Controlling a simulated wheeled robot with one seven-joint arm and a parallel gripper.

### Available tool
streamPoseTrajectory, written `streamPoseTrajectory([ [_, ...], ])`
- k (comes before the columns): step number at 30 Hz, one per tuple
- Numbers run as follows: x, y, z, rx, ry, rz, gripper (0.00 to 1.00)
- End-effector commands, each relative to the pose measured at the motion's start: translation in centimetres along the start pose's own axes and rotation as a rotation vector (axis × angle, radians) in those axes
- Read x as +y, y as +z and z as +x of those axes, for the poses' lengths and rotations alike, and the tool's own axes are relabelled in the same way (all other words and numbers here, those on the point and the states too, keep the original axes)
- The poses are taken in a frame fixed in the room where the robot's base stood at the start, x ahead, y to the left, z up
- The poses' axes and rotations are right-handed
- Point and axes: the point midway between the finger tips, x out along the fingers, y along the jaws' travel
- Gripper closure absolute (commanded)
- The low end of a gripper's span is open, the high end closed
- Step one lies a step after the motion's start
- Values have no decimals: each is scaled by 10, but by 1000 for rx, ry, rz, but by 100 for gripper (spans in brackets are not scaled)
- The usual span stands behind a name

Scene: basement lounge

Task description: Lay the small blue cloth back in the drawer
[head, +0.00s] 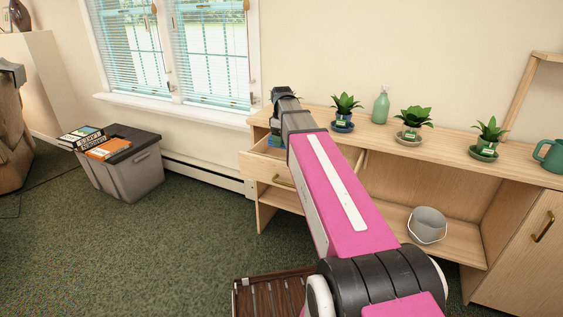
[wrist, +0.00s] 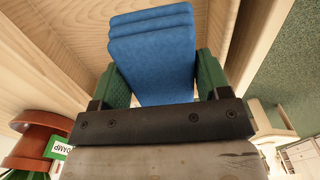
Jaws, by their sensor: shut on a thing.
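The small blue cloth (wrist: 150,55) is folded in layers and sits between the two green fingers of my gripper (wrist: 163,75) in the wrist view. My gripper is shut on it. In the head view a bit of the blue cloth (head: 273,141) shows beside my arm, over the open drawer. The drawer (head: 262,169) is pulled out of the wooden sideboard at its left end. My arm hides part of the drawer and most of the gripper. I cannot tell whether the cloth touches the drawer floor.
Several potted plants, including one in a blue pot (head: 342,126), and a green spray bottle (head: 381,105) stand on the sideboard top (head: 455,143). A grey bucket (head: 427,225) sits on the lower shelf. A grey bin (head: 128,170) stands at left; carpet is clear between.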

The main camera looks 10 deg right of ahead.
Motion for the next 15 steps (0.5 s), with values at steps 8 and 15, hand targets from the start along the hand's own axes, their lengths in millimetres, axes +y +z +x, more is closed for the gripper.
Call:
streamPoseTrajectory([
  [8, 0, 0, 43, -1, 0, -2, 49],
  [15, 0, 0, 62, 0, 2, -3, 49],
])
